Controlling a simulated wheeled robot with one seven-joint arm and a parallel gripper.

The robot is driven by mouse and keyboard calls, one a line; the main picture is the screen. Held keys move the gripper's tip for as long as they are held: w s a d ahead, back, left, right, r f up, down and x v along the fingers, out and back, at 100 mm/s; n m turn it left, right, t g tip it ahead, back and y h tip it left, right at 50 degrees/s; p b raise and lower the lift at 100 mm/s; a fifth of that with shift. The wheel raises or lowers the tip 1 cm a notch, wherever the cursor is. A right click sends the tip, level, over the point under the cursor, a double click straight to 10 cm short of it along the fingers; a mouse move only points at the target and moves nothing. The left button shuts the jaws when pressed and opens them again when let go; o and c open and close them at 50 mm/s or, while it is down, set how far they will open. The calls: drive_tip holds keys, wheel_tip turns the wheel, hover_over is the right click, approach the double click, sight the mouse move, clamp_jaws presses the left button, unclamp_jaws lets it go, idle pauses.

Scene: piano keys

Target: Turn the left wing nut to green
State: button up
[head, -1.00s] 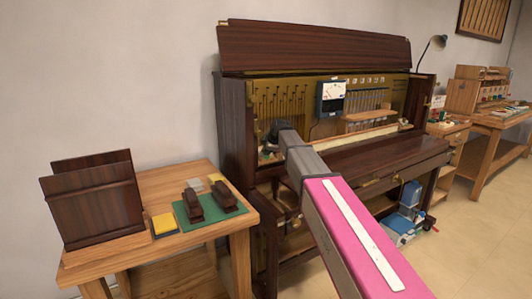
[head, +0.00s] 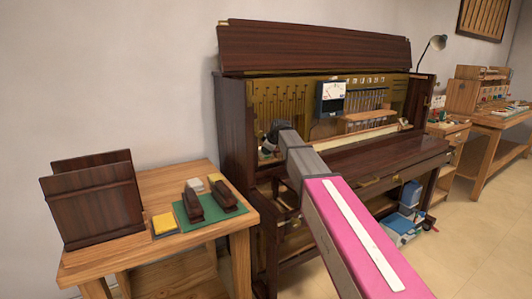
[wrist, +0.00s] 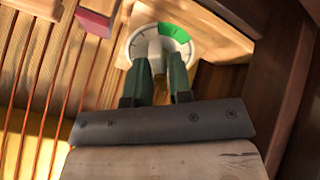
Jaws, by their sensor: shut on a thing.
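In the wrist view, the left wing nut (wrist: 156,46) is a pale piece at the centre of a round white dial with a green sector (wrist: 175,33) at its upper right. My gripper (wrist: 161,66) has its dark green fingers closed on the wing nut from both sides. The fingers hide its lower part and the lower part of the dial. The nut's upper end points up, just left of the green sector. In the head view, my gripper (head: 279,130) is inside the open piano's left end, and the nut is hidden there.
The upright piano (head: 233,120) stands open with its lid raised. Reddish strings (wrist: 40,85) run left of the dial, and a red block (wrist: 95,22) is close at its upper left. A dark wooden wall (wrist: 284,75) is on the right. A wooden side table (head: 190,244) stands left of the piano.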

drive_tip(key=shift+m, duration=1.3)
drive_tip(key=m, duration=0.3)
drive_tip(key=o, duration=0.9)
drive_tip(key=shift+c, duration=0.2)
drive_tip(key=v, duration=1.1)
idle(0.4)
